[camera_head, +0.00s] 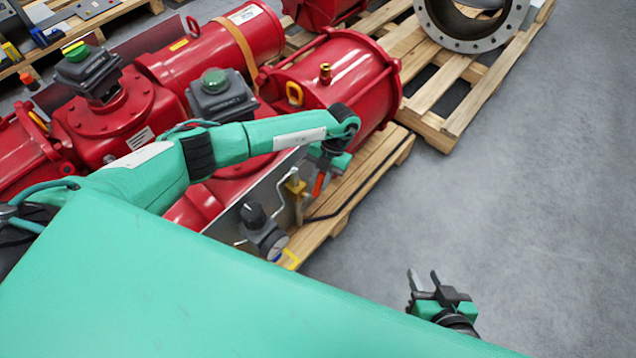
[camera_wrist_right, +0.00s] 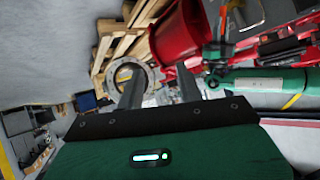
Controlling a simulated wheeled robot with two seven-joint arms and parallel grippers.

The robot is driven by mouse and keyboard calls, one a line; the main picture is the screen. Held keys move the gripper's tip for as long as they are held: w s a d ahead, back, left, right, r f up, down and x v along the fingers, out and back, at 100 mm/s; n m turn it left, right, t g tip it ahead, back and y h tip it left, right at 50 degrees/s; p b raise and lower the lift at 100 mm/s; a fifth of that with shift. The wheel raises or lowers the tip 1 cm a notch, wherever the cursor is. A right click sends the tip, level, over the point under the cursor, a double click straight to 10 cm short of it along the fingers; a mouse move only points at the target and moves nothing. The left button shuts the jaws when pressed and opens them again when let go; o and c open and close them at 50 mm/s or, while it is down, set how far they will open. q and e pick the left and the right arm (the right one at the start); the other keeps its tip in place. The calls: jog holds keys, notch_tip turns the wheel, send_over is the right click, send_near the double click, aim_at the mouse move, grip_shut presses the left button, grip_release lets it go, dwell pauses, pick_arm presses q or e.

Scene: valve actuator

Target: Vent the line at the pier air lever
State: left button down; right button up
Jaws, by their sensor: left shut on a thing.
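The orange-red air lever (camera_head: 318,186) shows beside a brass valve fitting (camera_head: 296,186) at the metal panel (camera_head: 268,192) in front of the red actuator. My left gripper (camera_head: 323,170) has come over the actuator and is shut on the lever; my own wrist partly hides its jaws. In the right wrist view the lever (camera_wrist_right: 223,27) shows as a small orange-red piece by my left gripper (camera_wrist_right: 217,50). My right gripper (camera_head: 424,280) is open and empty over the floor at lower right, well apart from the lever; its two spread fingers show in the right wrist view (camera_wrist_right: 160,85).
Red actuators (camera_head: 335,80) lie on wooden pallets (camera_head: 375,160). A black-knobbed regulator with a gauge (camera_head: 262,232) stands left of the brass fitting. A flanged ring (camera_head: 470,45) lies on a pallet at top right. The grey floor (camera_head: 530,190) at right is clear.

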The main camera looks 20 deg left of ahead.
aim_at(321, 183)
pick_arm(q)
jog(key=shift+w+d+f+g+b, duration=0.15)
jog(key=shift+w+f+g+b, duration=0.15)
jog(key=shift+w+g+b, duration=0.35)
jog(key=shift+s+f+y+b, duration=0.1)
jog(key=shift+y+b, duration=0.2)
jog(key=shift+b, duration=0.15)
jog(key=shift+w+d+g+b, duration=0.1)
jog(key=shift+w+g+b, duration=0.1)
jog(key=shift+g+b, duration=0.2)
pick_arm(e)
jog(key=w+a+r+t+y, duration=0.2)
jog(key=w+r+t, duration=0.1)
jog(key=r+t, duration=0.3)
jog(key=shift+w+a+r+t, duration=0.2)
jog(key=shift+w+t, duration=0.05)
jog(key=shift+t, duration=0.05)
